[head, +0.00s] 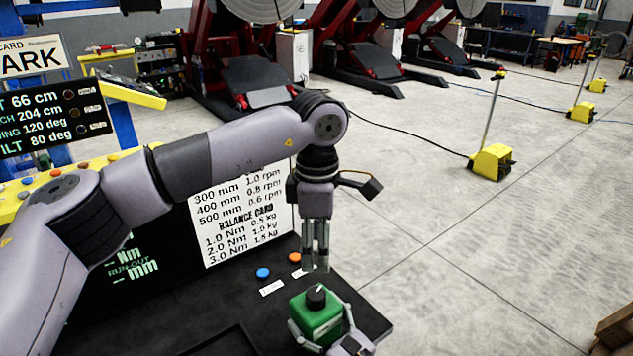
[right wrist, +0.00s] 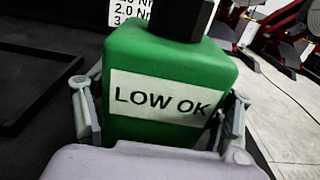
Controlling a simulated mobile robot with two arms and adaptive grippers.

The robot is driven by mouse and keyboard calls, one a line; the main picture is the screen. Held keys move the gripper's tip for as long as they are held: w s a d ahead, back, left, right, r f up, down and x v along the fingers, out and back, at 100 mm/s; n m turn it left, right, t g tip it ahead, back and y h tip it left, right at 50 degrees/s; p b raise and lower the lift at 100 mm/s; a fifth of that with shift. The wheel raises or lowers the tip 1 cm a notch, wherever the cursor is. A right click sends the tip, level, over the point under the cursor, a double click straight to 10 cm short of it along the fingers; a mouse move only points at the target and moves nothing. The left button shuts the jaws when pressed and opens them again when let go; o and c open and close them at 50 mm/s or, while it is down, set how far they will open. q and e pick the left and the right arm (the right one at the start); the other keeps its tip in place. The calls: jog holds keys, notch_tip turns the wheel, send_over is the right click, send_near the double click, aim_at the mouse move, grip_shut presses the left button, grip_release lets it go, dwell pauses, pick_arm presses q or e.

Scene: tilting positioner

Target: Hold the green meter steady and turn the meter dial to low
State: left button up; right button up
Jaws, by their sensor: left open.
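The green meter (head: 318,318) is a small box at the right end of the black bench. Its black dial (head: 316,296) sits on top and carries a light pointer mark. In the right wrist view the meter (right wrist: 150,62) shows a white "LOW OK" label (right wrist: 160,98), and the dial (right wrist: 182,16) is cut by the top edge. My right gripper (head: 322,332) is around the meter low down, one finger against each side. My left gripper (head: 316,268) points down, open and empty, just above the dial and apart from it.
A blue button (head: 263,273) and an orange button (head: 295,258) are on the bench left of the meter. A display panel with a white balance card (head: 240,215) stands behind. Open floor lies to the right, with a yellow post base (head: 491,162).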

jog(key=o, duration=0.3)
jog(key=shift+o, duration=0.2)
jog(key=shift+f, duration=0.15)
jog(key=shift+s, duration=0.1)
